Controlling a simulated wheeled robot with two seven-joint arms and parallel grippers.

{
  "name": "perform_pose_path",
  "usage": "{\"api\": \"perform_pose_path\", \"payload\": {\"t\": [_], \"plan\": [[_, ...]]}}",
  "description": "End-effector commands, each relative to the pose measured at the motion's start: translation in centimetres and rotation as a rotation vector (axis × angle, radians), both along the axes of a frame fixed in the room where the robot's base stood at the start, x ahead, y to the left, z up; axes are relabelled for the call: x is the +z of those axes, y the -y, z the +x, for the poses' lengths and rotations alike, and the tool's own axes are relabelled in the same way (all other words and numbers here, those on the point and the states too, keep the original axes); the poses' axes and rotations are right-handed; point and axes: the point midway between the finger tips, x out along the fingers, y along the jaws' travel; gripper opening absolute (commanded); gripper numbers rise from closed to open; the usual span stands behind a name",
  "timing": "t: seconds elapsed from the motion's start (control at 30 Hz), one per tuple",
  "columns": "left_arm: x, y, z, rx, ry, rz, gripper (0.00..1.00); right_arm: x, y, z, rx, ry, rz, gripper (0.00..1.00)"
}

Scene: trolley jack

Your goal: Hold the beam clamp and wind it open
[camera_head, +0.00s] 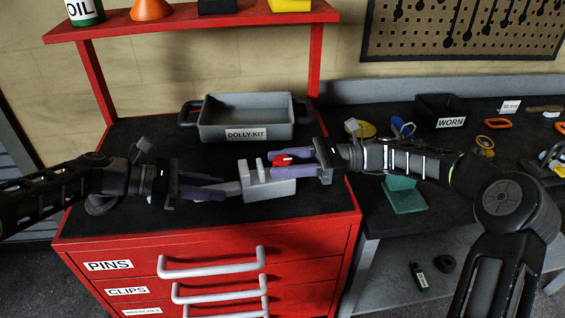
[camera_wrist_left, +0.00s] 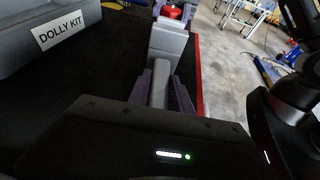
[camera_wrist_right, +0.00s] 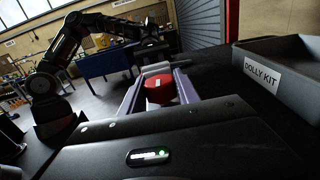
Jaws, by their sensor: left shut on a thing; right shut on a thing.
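The grey beam clamp (camera_head: 268,188) is above the black top of the red cabinet, with upright jaws and a bar reaching left. My left gripper (camera_head: 222,189) is shut on that bar; the left wrist view shows the bar (camera_wrist_left: 160,86) between its purple fingers. A red knob (camera_head: 281,160) is at the clamp's right end. My right gripper (camera_head: 284,163) is shut on the knob, which shows between its fingers in the right wrist view (camera_wrist_right: 160,90). The fingers partly hide the knob, and I cannot tell whether the clamp touches the cabinet top.
A grey tray labelled DOLLY KIT (camera_head: 246,117) stands behind the clamp. A red shelf (camera_head: 200,18) rises at the back. The bench on the right holds a dark WORN bin (camera_head: 440,108), a green block (camera_head: 403,196) and loose parts. The cabinet top in front of the tray is mostly clear.

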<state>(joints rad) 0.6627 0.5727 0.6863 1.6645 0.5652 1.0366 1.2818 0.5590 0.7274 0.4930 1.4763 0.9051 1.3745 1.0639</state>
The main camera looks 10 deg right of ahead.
Motion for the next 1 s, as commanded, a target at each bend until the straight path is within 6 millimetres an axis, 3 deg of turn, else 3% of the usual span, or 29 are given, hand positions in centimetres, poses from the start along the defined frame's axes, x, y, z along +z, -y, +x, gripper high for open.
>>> {"api": "perform_pose_path", "payload": {"t": [0.33, 0.37, 0.47, 0.77, 1.0], "plan": [[-0.1, 0.0, 0.0, -0.001, 0.000, 0.003, 0.00, 0.1, 0.0, 0.0, 0.024, 0.000, -0.001, 0.00], [-0.1, 0.0, 0.0, 0.000, 0.001, 0.003, 0.00, 0.1, 0.0, 0.0, 0.024, 0.000, -0.001, 0.40], [-0.1, 0.0, 0.0, 0.000, 0.000, 0.003, 0.00, 0.1, 0.0, 0.0, 0.023, 0.000, -0.001, 0.47], [-0.1, 0.0, 0.0, 0.000, 0.000, 0.003, 0.00, 0.2, 0.0, 0.0, 0.022, 0.000, -0.002, 0.47], [-0.1, -0.1, 0.0, 0.000, 0.000, 0.003, 0.00, 2.7, 0.0, 0.0, 0.022, 0.004, -0.003, 0.47]]}}
